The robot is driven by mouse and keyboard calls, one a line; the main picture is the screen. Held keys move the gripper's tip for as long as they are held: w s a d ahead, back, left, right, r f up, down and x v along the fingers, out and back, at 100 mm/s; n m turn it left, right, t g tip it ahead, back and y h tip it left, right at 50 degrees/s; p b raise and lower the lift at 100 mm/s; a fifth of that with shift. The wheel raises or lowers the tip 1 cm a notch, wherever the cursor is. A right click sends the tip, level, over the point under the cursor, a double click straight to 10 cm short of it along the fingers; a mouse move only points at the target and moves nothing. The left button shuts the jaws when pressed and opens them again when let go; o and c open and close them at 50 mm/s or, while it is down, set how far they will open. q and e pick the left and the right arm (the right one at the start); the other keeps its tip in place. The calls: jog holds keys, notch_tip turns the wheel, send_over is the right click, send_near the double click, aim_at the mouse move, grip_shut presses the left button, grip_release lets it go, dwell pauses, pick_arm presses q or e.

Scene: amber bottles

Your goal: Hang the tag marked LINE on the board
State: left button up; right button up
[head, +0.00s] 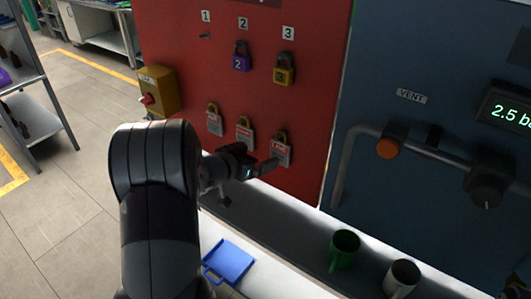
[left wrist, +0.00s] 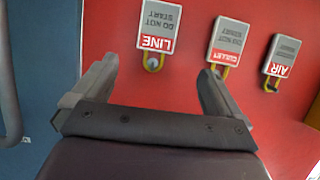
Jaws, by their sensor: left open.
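The tag marked LINE (left wrist: 160,28) is white with a red band and a yellow loop. It hangs on the red board (head: 310,110), and in the head view it is the rightmost of the three lower tags (head: 281,156). My left gripper (head: 266,168) is open and empty, close in front of and just below that tag. In the left wrist view, which is upside down, the LINE tag lies beyond and between the open fingers (left wrist: 155,82), apart from them. My right gripper is not in view.
The CULLET tag (left wrist: 229,43) and AIR tag (left wrist: 282,56) hang beside it. Above, peg 1 (head: 205,35) is bare; a purple padlock (head: 242,61) and a yellow one (head: 284,73) hang under 2 and 3. A green mug (head: 343,250) and blue tray (head: 230,262) sit below.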

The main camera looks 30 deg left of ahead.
aim_at(279, 145)
pick_arm(q)
jog(key=x, duration=0.3)
jog(key=p+x, duration=0.1)
jog(key=x, duration=0.2)
jog(key=p+x, duration=0.1)
jog(key=x, duration=0.2)
jog(key=shift+w+d, duration=0.1)
jog(key=shift+d, duration=0.3)
jog(key=shift+w+a+f, duration=0.15)
jog(key=shift+w+f, duration=0.1)
jog(key=shift+w, duration=0.15)
jog(key=shift+c, duration=1.2)
jog(key=c, duration=0.9)
jog(key=shift+r, duration=0.1)
jog(key=shift+r+p, duration=0.55)
jog(key=shift+p, duration=0.05)
